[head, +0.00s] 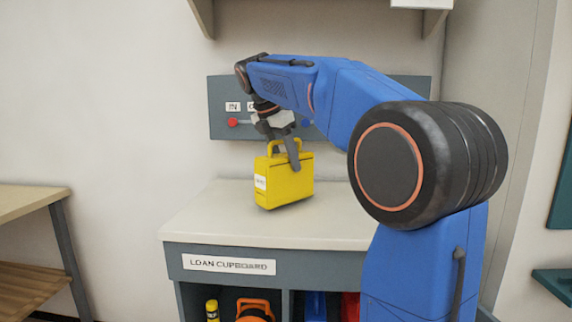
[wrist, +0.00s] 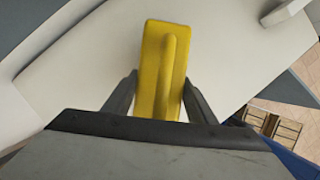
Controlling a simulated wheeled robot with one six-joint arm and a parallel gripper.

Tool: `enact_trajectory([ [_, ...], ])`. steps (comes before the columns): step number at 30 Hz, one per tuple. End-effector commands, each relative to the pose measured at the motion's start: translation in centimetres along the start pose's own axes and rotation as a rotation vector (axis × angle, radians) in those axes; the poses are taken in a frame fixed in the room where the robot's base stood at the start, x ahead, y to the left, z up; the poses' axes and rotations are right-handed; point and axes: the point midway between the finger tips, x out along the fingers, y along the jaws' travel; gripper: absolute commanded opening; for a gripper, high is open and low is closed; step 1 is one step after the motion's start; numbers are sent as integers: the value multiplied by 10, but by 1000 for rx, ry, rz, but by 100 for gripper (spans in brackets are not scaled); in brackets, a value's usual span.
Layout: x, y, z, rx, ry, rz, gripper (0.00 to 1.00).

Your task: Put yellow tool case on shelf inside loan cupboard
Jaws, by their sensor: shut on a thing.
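The yellow tool case (head: 285,185) hangs by its handle from my gripper (head: 284,148), slightly tilted, over the pale top of the loan cupboard (head: 325,262). I cannot tell whether its bottom touches that top. In the wrist view, the yellow case (wrist: 153,95) is seen from above, with one dark finger of my gripper (wrist: 160,80) on each side of its handle. The cupboard front is labelled, with open compartments below. Their lower parts and shelf are cut off by the picture edge.
The compartments hold a yellow-black item (head: 212,310), an orange item (head: 255,309), and blue (head: 315,305) and red (head: 350,306) things. A grey wall panel (head: 222,122) with a red knob is behind. A wooden bench (head: 30,200) stands left. The cupboard top is otherwise clear.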

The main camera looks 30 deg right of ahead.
Motion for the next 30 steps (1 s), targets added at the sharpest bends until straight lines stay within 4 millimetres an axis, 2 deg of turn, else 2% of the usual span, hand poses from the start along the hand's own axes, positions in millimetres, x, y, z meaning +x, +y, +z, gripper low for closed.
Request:
enact_trajectory([
  [4, 9, -1, -4, 0, -1, 2, 0],
  [17, 12, 0, -5, 0, -1, 2, 0],
  [18, 14, 0, -6, 0, 0, 1, 56],
  [20, 13, 0, -6, 0, 0, 1, 70],
  [30, 12, 0, -5, 0, 0, 1, 70],
])
